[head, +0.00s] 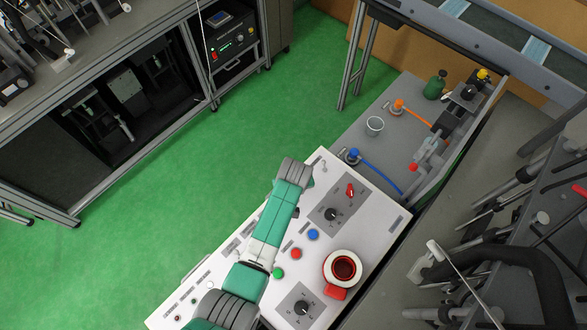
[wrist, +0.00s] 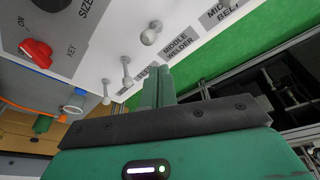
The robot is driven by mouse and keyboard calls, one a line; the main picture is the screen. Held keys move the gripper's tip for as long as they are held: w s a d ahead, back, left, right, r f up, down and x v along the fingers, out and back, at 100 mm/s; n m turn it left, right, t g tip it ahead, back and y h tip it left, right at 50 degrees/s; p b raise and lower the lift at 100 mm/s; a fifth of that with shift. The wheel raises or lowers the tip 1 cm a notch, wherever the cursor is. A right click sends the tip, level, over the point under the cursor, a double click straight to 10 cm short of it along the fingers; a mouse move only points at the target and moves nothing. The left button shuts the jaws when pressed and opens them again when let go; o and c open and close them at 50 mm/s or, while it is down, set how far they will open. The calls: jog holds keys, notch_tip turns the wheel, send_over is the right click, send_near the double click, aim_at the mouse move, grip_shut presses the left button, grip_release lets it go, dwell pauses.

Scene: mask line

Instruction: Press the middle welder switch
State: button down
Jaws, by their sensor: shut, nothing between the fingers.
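In the wrist view, a "MIDDLE WELDER" label (wrist: 178,44) is on the white console panel. The pale ball-tipped toggle switch (wrist: 150,33) stands just left of that label. My gripper (wrist: 157,74) is shut and empty, its green fingers pointing at the panel edge just below the label. The fingertips look close to the panel, but I cannot tell whether they touch it. The fingers partly cover another label beside a second toggle (wrist: 126,76). In the head view my arm lies over the white console (head: 372,212), and the fingers do not show there.
A third toggle (wrist: 105,93) and a red key switch (wrist: 36,52) are farther left in the wrist view.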

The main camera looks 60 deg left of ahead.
jog(key=a, duration=0.1)
jog(key=w+a+r, duration=0.1)
jog(key=a, duration=0.1)
jog(key=shift+w+r, duration=0.1)
jog(key=shift+r, duration=0.1)
jog(key=d+r+p, duration=0.1)
jog(key=d+r, duration=0.3)
jog(key=r, duration=0.4)
jog(key=shift+s, duration=0.45)
